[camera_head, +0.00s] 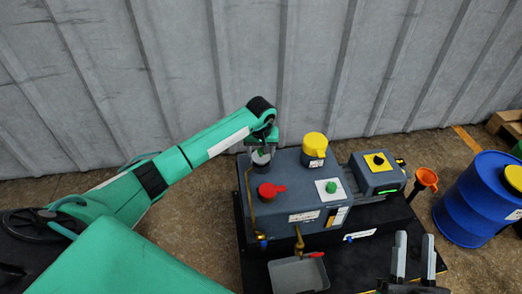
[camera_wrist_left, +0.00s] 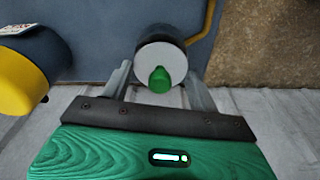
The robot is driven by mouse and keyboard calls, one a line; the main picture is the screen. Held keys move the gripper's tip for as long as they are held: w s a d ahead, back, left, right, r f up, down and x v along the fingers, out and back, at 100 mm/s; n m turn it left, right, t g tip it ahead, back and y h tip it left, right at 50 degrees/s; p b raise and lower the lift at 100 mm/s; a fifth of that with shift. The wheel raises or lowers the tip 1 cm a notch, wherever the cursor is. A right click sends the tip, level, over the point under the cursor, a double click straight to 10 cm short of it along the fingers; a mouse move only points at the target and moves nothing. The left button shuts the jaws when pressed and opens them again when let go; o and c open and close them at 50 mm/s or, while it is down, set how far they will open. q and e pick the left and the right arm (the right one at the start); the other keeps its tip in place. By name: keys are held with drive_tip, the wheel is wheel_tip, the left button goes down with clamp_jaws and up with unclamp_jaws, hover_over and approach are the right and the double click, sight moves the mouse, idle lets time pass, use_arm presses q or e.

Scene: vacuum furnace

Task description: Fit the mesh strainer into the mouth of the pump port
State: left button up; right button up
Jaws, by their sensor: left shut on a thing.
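My left gripper (camera_head: 263,150) is over the back left of the grey pump housing (camera_head: 290,190), with its fingers pointing down. In the left wrist view its two fingers (camera_wrist_left: 160,85) flank a pale round disc with a green knob, which I take to be the mesh strainer (camera_wrist_left: 174,62). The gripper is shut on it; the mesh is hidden. A dark round collar, apparently the pump port (camera_wrist_left: 160,33), shows right behind the disc. I cannot tell whether the strainer is seated in it. My right gripper (camera_head: 413,236) is open and empty at the lower right.
A grey tray (camera_head: 298,277) stands in front. An orange funnel (camera_head: 427,178) and blue drum (camera_head: 476,205) are at right. A corrugated wall (camera_head: 300,70) rises behind.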

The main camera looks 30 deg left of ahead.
use_arm(q)
drive_tip(key=shift+f+b, duration=0.35)
drive_tip(key=shift+f, duration=0.25)
use_arm(e)
drive_tip(key=shift+s+d+r+t, duration=0.1)
drive_tip(key=shift+d+r+t, duration=0.1)
drive_tip(key=shift+r+t, duration=0.35)
drive_tip(key=shift+s+d+r+t, duration=0.15)
drive_tip(key=shift+d+r+t, duration=0.15)
drive_tip(key=shift+r, duration=0.3)
drive_tip(key=shift+s+d+r+t, duration=0.1)
drive_tip(key=shift+d+r+t, duration=0.05)
drive_tip(key=shift+r+t, duration=0.4)
drive_tip(key=shift+r, duration=0.1)
use_arm(q)
drive_tip(key=shift+f, duration=0.3)
use_arm(e)
drive_tip(key=shift+f, duration=0.35)
use_arm(q)
drive_tip(key=o, duration=1.1)
use_arm(e)
drive_tip(key=shift+r, duration=0.1)
